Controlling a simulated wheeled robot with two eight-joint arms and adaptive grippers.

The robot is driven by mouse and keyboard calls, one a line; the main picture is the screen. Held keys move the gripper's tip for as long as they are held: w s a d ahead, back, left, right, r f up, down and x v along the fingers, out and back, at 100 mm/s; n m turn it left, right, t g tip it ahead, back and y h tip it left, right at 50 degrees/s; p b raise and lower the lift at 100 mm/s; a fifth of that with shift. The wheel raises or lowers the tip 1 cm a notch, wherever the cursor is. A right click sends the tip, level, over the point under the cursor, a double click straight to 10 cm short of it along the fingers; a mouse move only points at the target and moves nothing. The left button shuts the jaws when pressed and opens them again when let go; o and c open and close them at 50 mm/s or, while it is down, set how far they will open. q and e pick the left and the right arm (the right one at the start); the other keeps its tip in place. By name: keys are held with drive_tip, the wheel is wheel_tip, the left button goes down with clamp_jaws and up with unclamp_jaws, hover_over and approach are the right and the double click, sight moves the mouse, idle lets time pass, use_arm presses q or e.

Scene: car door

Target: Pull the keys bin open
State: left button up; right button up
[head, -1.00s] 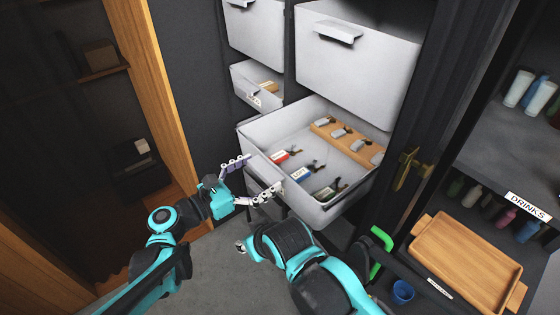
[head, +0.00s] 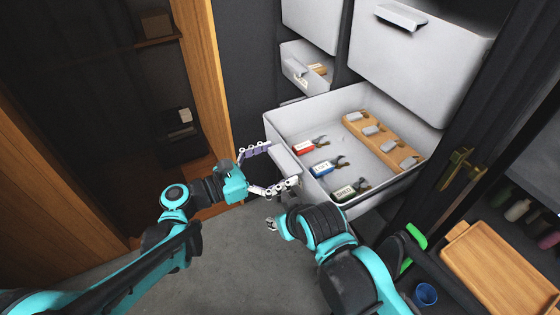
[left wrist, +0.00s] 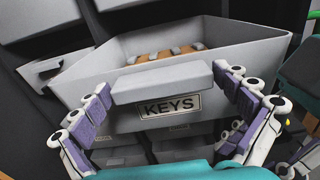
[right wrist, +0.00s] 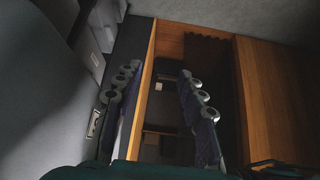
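The grey keys bin (head: 385,192) is pulled out of the dark cabinet in the head view, with its inside showing. In the left wrist view, its front carries a KEYS label (left wrist: 169,107) below a block-shaped handle (left wrist: 162,82). My left gripper (head: 283,165) is at this handle, with one finger at each end. The left wrist view shows the fingers (left wrist: 167,85) spread around the handle; firm contact cannot be made out. My right gripper (right wrist: 156,75) is open and empty, away from the bin; my right arm partly hides it in the head view.
The bin holds tagged keys (head: 322,167) and a wooden key rack (head: 380,140). Closed bins (head: 420,60) sit above; a small open bin (head: 306,68) is behind left. A wooden tray (head: 500,265) and blue cup (head: 426,294) are at right. Floor is clear in front.

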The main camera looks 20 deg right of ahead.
use_arm(q)
drive_tip(key=s+a, duration=0.1)
drive_tip(key=a, duration=1.1)
idle(0.4)
drive_tip(key=s+a+f+m+t+y, duration=0.3)
drive_tip(key=a+f+m+y, duration=0.5)
drive_tip(key=y, duration=0.1)
drive_tip(key=s+a+f+m+t+y, duration=0.1)
drive_tip(key=a+m+y, duration=0.3)
drive_tip(key=a, duration=0.5)
drive_tip(key=s+a+f+m+t+y, duration=0.1)
drive_tip(key=s+a+f+m+y, duration=0.1)
drive_tip(key=a+m+y, duration=0.3)
drive_tip(key=s+a+m, duration=0.1)
drive_tip(key=a+m, duration=0.1)
drive_tip(key=a, duration=0.2)
drive_tip(key=shift+s+a+t, duration=0.15)
drive_tip(key=shift+t, duration=0.15)
